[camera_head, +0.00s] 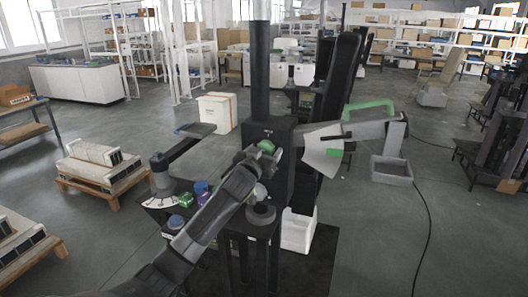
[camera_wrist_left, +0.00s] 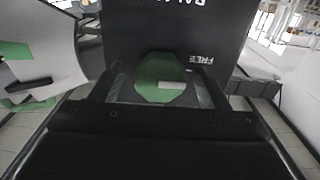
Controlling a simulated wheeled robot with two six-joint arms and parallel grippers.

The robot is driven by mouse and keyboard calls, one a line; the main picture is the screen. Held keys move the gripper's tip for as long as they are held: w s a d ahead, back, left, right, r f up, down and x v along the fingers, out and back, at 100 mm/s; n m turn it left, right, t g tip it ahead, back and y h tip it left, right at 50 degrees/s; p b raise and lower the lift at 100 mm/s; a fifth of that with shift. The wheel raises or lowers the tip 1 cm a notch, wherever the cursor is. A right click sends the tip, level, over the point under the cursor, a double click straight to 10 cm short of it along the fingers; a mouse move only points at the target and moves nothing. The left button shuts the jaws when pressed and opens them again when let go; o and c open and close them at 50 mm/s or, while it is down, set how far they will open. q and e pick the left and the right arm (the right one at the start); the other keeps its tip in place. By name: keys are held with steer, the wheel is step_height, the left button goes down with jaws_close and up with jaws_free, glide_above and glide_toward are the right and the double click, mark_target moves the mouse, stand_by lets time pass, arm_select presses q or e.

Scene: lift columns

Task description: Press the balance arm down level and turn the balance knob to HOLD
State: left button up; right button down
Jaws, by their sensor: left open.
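The balance arm (camera_head: 365,131) is a grey beam reaching right from the dark column, tilted slightly up to the right. It has a green handle (camera_head: 370,108) on top. A pale sector plate (camera_head: 320,157) with a green patch is behind its inner end; it also shows in the wrist view (camera_wrist_left: 45,65), with a dark pointer near the green. The green balance knob (camera_wrist_left: 160,75) has a white mark toward the right, on the side of the upside-down FREE label. My left gripper (camera_head: 267,153) is open, with its fingers on either side of the knob. I cannot see contact. My right gripper is out of view.
A grey tray (camera_head: 391,171) is below the arm's outer end. A white bin (camera_head: 298,230) stands below the column. Pallets (camera_head: 103,168) lie at left; a cable crosses the floor at right.

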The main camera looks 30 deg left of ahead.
arm_select(q)
steer(key=shift+c, duration=0.4)
steer(key=c, duration=0.9)
steer(key=shift+o, duration=0.2)
steer(key=m+p, duration=0.2)
steer(key=m, duration=0.2)
steer(key=shift+r, duration=0.1)
steer(key=shift+m+p, duration=0.35)
steer(key=shift+m, duration=0.75)
steer(key=o, duration=0.9)
